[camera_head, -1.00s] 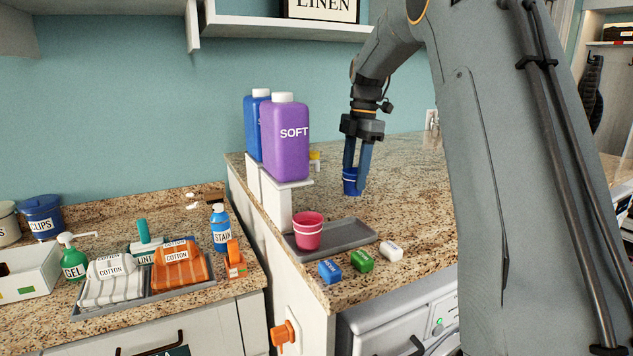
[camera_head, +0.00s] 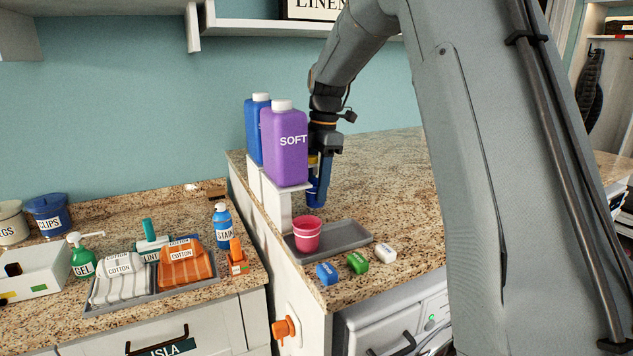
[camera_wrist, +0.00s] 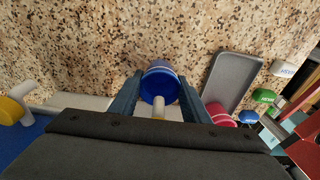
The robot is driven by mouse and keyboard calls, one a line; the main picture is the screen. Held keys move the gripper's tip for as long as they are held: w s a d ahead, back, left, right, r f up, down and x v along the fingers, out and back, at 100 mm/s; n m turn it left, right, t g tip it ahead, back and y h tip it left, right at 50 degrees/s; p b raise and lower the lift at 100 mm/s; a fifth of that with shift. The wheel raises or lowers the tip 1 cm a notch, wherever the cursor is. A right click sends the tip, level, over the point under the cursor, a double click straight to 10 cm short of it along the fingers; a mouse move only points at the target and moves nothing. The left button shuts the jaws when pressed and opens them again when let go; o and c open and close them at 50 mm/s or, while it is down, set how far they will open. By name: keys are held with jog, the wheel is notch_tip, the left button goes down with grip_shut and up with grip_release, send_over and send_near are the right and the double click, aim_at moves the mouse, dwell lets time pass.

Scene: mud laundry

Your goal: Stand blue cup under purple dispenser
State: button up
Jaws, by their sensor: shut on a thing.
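The purple dispenser (camera_head: 285,148), labelled SOFT, stands on a raised white stand at the counter's left edge. My gripper (camera_head: 316,190) is beside it on the right, pointing down, shut on the blue cup. The blue cup (camera_wrist: 160,84) shows between the two fingers in the wrist view, with its open rim toward the camera. A short pale cylinder (camera_wrist: 158,107) overlaps the cup's near rim; I cannot tell what it belongs to. In the head view the cup is mostly hidden by the fingers, and I cannot tell whether it touches the counter.
A blue dispenser (camera_head: 256,128) stands behind the purple one. Pink stacked cups (camera_head: 307,233) are on a grey tray (camera_head: 352,236) in front. Blue, green and white small blocks (camera_head: 357,262) lie near the front edge. The speckled counter (camera_head: 385,180) to the right is clear.

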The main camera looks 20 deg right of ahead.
jog(key=shift+f, duration=0.65)
jog(key=o, duration=1)
jog(key=shift+r, duration=0.15)
jog(key=r+b, duration=0.1)
jog(key=r, duration=0.3)
jog(key=d+r+b, duration=0.1)
jog(key=r, duration=0.3)
jog(key=r+b, duration=0.2)
jog(key=r, duration=0.3)
jog(key=shift+w+d, duration=0.15)
jog(key=shift+d, duration=0.05)
